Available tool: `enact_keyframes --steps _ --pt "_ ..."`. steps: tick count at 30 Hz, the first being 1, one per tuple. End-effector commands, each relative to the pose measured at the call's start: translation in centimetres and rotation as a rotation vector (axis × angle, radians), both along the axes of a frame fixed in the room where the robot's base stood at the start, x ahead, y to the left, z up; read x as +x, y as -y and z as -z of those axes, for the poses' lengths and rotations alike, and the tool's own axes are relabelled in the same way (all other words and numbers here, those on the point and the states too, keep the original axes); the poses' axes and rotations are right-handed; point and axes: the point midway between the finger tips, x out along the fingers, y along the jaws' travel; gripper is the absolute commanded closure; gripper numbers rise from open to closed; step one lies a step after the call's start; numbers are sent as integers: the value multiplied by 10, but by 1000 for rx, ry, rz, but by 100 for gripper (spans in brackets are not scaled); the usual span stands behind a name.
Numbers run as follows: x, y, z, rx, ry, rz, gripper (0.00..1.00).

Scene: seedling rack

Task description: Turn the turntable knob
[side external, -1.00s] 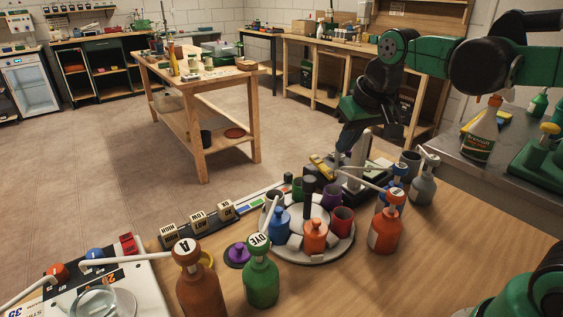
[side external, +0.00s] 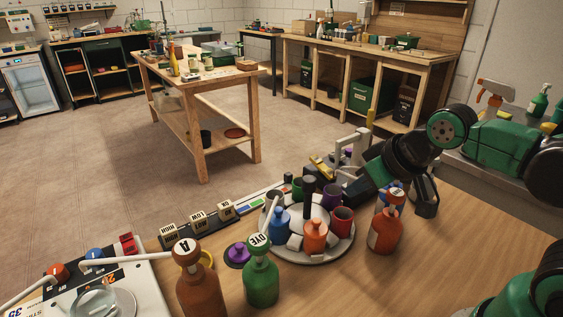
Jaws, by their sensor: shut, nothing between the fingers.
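The turntable (side external: 338,249) is a round pale grey disc on the wooden bench. A black upright post (side external: 309,190) stands near its middle. A blue bottle (side external: 279,222), an orange bottle (side external: 315,237), a red cup (side external: 342,221) and a purple cup (side external: 331,196) stand on it. A purple knob (side external: 237,252) on a round base sits left of the disc; I cannot tell which part is the turntable's knob. My gripper (side external: 352,191) is low at the disc's right rear, behind the red cup. It is shut and empty. Its fingertips are mostly hidden.
An orange-red bottle (side external: 384,232) stands right of the disc. A green DYE bottle (side external: 261,281) and a brown bottle (side external: 198,289) stand in front. Labelled blocks (side external: 199,221) line the bench's far edge. Bare bench (side external: 460,240) lies at the right.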

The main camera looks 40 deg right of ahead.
Motion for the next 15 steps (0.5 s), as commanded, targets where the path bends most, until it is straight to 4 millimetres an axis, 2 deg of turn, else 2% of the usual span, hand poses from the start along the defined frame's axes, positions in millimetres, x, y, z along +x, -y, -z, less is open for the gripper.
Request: enact_keyframes --steps 11,14,15 --pt "0 0 0 0 0 0 100" --pt "1 0 -1 -7 -5 -10 74" --pt "2 0 -2 -20 -14 -29 63"
